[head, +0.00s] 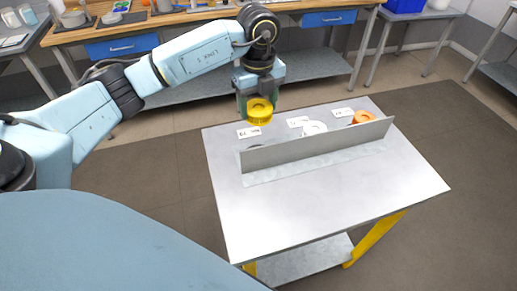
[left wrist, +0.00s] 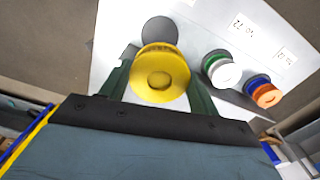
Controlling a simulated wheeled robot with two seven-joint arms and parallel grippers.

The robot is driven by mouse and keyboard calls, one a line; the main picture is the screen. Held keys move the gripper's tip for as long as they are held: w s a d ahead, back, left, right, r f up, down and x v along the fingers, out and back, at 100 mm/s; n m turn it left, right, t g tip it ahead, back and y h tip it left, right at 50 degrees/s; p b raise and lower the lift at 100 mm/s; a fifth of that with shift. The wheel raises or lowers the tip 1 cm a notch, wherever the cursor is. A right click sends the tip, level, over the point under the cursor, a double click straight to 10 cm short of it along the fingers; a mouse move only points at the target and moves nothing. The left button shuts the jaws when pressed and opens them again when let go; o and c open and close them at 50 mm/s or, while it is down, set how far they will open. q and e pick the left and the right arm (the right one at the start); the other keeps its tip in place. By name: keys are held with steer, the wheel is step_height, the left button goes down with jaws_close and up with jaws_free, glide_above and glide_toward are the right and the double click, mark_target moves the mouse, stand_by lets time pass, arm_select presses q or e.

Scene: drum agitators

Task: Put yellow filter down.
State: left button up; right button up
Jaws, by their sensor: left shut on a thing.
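The yellow filter (head: 259,111) is a short round piece held in my left gripper (head: 259,100) above the far left part of the metal table (head: 320,200). In the left wrist view the yellow filter (left wrist: 160,74) sits between the two dark green fingers of my left gripper (left wrist: 160,85). A dark round patch (left wrist: 159,31) shows on the table just beyond it. The white filter (head: 314,128) and the orange filter (head: 362,117) stand in a row to the right, behind the upright panel. My right gripper is not in view.
An upright grey panel (head: 320,147) runs along the table in front of the filters. Small white label cards (head: 249,132) lie behind the row. The front half of the table is clear. A wooden workbench (head: 190,17) stands at the back.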

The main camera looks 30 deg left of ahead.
mark_target(258, 106)
arm_select(q)
step_height(258, 106, down, 15)
steer(key=shift+f, duration=0.15)
stand_by(0.4)
steer(key=shift+f, duration=0.15)
steer(key=o, duration=1)
step_height(258, 106, up, 12)
steer(key=shift+r, duration=0.2)
